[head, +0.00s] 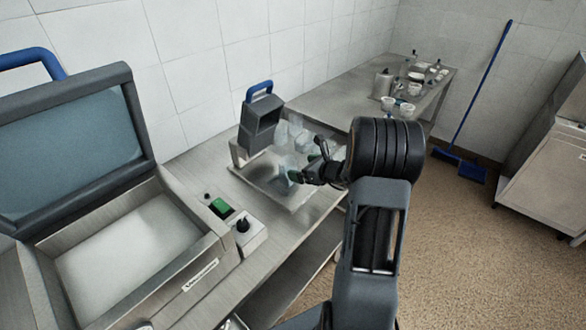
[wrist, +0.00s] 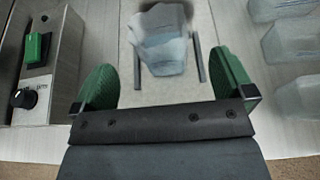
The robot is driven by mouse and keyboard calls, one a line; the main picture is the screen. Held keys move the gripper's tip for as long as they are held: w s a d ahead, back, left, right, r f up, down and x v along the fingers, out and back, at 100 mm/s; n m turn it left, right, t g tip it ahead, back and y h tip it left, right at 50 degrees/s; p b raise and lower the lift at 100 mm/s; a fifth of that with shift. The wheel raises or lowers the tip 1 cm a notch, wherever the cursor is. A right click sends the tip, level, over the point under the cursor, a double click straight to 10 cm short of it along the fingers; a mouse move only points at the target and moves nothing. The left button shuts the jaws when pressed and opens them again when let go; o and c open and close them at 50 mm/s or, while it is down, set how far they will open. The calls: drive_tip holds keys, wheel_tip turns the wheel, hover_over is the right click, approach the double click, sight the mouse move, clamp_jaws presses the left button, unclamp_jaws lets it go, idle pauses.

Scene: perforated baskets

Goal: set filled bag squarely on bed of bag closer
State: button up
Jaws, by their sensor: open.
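The filled bag (wrist: 165,48) is a pale blue, translucent, crumpled pouch. In the head view the bag closer (head: 262,124) is a grey unit with a blue handle above a flat plate (head: 262,177). My gripper (wrist: 167,82) has green fingertips spread wide, with nothing between them; the bag is just beyond them, apart. In the head view my gripper (head: 303,172) is low over the plate, partly hiding the bag.
Clear containers (wrist: 292,42) stand close at the right in the wrist view. A control box with a green switch (wrist: 37,48) and black knob is at the left. In the head view an open-lidded vacuum machine (head: 130,240) fills the left; a farther table holds cups (head: 388,103).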

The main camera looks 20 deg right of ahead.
drive_tip(key=s+a+r+n+g+y, duration=0.1)
drive_tip(key=s+a+r+n+g, duration=0.3)
drive_tip(key=s+a+n, duration=0.4)
drive_tip(key=s+a+r+n+g, duration=0.4)
drive_tip(key=s+a+n, duration=0.3)
drive_tip(key=n, duration=0.3)
drive_tip(key=s+r+n+h, duration=0.2)
drive_tip(key=s+n+h, duration=0.4)
drive_tip(key=s+n, duration=0.3)
drive_tip(key=n, duration=0.4)
drive_tip(key=shift+a+r, duration=0.15)
drive_tip(key=shift+r, duration=0.15)
